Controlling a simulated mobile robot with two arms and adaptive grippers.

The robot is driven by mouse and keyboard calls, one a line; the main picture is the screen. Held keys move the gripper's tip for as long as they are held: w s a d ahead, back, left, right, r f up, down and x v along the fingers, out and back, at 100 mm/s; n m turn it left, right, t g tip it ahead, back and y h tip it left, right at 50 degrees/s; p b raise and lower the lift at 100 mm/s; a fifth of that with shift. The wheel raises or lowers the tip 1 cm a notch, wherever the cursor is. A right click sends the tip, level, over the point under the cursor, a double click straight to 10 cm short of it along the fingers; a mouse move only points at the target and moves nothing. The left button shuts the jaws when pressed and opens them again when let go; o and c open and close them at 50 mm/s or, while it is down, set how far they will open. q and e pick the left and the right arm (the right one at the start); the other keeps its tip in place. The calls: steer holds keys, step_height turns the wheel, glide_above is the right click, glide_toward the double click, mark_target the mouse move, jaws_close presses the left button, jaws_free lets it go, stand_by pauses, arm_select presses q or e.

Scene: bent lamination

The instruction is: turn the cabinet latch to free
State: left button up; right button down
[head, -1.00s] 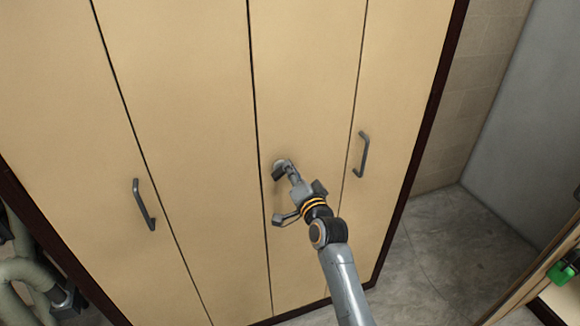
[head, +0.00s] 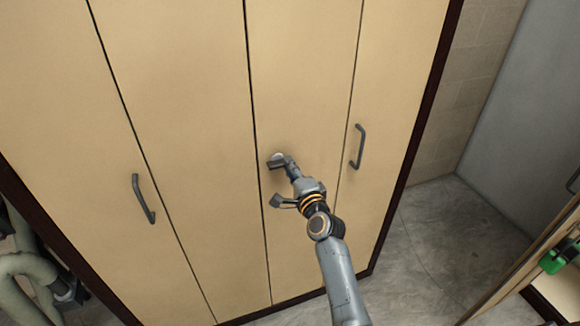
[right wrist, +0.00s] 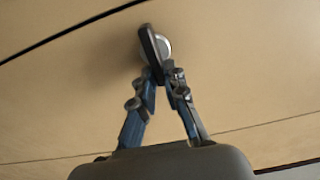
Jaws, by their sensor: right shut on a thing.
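The cabinet latch (head: 276,162) is a small dark lever on a round pale base, on the tan door just right of a dark vertical seam. In the right wrist view the lever (right wrist: 148,42) stands out in front of its round base (right wrist: 166,46). My right gripper (head: 289,167) reaches it from the lower right. In the right wrist view the fingertips (right wrist: 161,76) are closed on the near end of the lever. The fingers hide part of the lever. My left gripper is not in view.
The tan cabinet (head: 190,110) has flat doors with dark seams. One bar handle (head: 144,199) is left of the latch, another (head: 358,147) right. Grey floor (head: 430,230) is clear at right. A green object (head: 558,256) is at the right edge; pipes (head: 30,275) are lower left.

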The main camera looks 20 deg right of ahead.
stand_by(0.4)
steer(key=c, duration=1.4)
jaws_free()
steer(key=shift+s, duration=0.1)
steer(key=s, duration=1.1)
steer(key=shift+s+d, duration=0.2)
steer(key=shift+s, duration=0.2)
